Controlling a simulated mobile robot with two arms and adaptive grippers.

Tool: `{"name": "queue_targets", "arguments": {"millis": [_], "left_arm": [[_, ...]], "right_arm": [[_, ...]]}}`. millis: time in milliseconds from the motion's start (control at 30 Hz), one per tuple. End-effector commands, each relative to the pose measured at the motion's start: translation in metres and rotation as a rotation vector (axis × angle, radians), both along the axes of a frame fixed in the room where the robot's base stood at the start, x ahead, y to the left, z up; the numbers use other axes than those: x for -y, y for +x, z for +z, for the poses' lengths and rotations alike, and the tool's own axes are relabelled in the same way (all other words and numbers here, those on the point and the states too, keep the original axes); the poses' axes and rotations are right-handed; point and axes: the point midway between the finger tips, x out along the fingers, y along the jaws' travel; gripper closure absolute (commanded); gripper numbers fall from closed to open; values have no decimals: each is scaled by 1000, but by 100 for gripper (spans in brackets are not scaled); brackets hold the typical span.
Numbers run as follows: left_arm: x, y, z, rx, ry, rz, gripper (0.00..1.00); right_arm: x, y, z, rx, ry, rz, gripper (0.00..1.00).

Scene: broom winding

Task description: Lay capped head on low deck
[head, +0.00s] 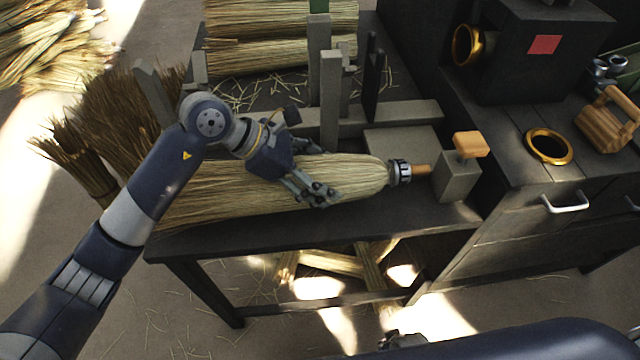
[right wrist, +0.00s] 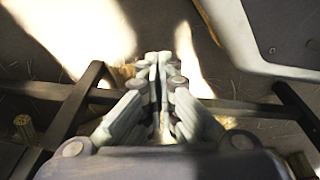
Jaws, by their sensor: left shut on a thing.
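A long straw broom head (head: 230,198) lies lengthwise along the low dark deck (head: 270,237). Its right end tapers into a dark metal cap (head: 400,172), with a short wooden stub (head: 422,170) beyond it reaching a grey block. My left gripper (head: 318,196) is shut on the straw head from above, right of its middle; its fingers hide part of the straw. Whether the head bears fully on the deck is hard to tell. My right gripper (right wrist: 161,62) is shut and empty in the right wrist view, low in front of the deck; only a bit shows in the head view.
The grey block (head: 458,178) with an orange knob stands at the deck's right end. Upright posts (head: 330,95) and more straw bundles (head: 285,55) are behind. A dark cabinet with a brass ring (head: 548,147) stands at right. Wooden crosspieces lie under the deck.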

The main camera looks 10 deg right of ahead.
Motion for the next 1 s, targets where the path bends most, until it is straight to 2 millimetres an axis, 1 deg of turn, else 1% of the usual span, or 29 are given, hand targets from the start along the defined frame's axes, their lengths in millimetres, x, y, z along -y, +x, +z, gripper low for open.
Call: {"name": "queue_targets", "arguments": {"millis": [100, 200, 400, 700, 733, 767, 800, 1000], "left_arm": [[0, -1, -18, -6, -2, 1, 70], [0, -1, -28, -4, -2, 1, 70], [0, -1, -29, 0, -2, 0, 70], [0, -1, -32, -1, -2, 1, 70], [-1, -1, -33, -2, 1, 1, 31], [-1, -1, -32, -2, 1, 1, 24], [-1, -1, -32, -2, 0, 1, 15], [-1, -1, -32, -2, 0, 1, 15]], "right_arm": [[0, -1, -1, -4, -1, 0, 100], [0, 0, 1, -7, -1, 0, 100], [-1, 7, 6, 7, 1, 0, 100], [-2, 6, 7, 2, 2, -1, 100], [-2, 7, 9, 3, 2, -2, 100], [-2, 7, 10, 4, 2, -2, 100], [-2, 8, 11, 6, 2, -2, 100], [-2, 8, 11, 6, 2, -2, 100]]}}
